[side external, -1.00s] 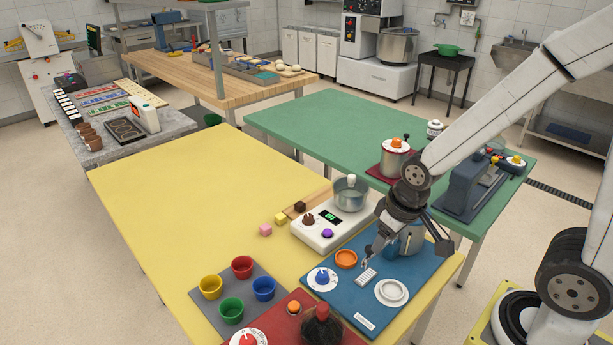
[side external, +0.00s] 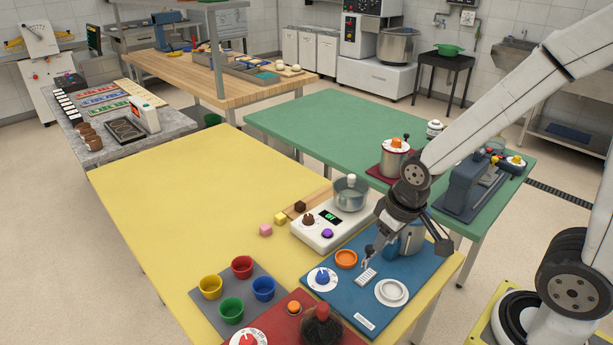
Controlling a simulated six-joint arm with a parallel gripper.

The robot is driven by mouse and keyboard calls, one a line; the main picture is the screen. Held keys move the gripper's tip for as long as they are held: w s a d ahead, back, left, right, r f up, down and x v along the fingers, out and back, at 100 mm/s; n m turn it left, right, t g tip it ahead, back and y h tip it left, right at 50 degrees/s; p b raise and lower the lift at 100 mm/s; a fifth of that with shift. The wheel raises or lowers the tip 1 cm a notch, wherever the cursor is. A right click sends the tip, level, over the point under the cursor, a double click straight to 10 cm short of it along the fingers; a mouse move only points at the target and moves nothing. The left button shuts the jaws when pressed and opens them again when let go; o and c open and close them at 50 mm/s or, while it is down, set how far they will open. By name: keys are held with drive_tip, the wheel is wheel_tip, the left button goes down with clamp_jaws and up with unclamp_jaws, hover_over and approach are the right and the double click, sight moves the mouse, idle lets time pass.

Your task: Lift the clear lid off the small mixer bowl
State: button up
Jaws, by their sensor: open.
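A small grey bowl (side external: 351,199) stands on a white appliance with a green display. A pale round knob (side external: 351,181) shows at its top; a clear lid cannot be made out for certain. A second silver vessel (side external: 414,239) on the blue mat is partly hidden behind my wrist, and its top cannot be seen. I cannot tell which of the two is the mixer bowl. My gripper (side external: 368,258) is open, low over the blue mat, just left of the silver vessel and to the right of and nearer than the grey bowl. Nothing shows between its fingers.
Coloured cups and a dark red-topped vessel (side external: 322,327) stand at the front. The yellow table's left part (side external: 180,215) is clear.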

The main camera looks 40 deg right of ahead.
drive_tip(key=w+d+r+m+g, duration=0.1)
drive_tip(key=w+d+m, duration=0.3)
drive_tip(key=w, duration=0.4)
drive_tip(key=w+d+r+m, duration=0.1)
drive_tip(key=w+d+m, duration=0.3)
drive_tip(key=w, duration=0.3)
drive_tip(key=m+g, duration=0.1)
drive_tip(key=m, duration=0.7)
hover_over(352, 175)
drive_tip(key=shift+s+a+f, duration=0.2)
drive_tip(key=shift+f, duration=0.25)
drive_tip(key=shift+s+a+f, duration=0.2)
drive_tip(key=shift+f, duration=0.2)
drive_tip(key=shift+w+d, duration=0.2)
drive_tip(key=shift+d, duration=0.2)
drive_tip(key=shift+f, duration=1.35)
drive_tip(key=shift+a+f, duration=0.15)
drive_tip(key=shift+f, duration=2.45)
drive_tip(key=shift+w, duration=0.1)
clamp_jaws()
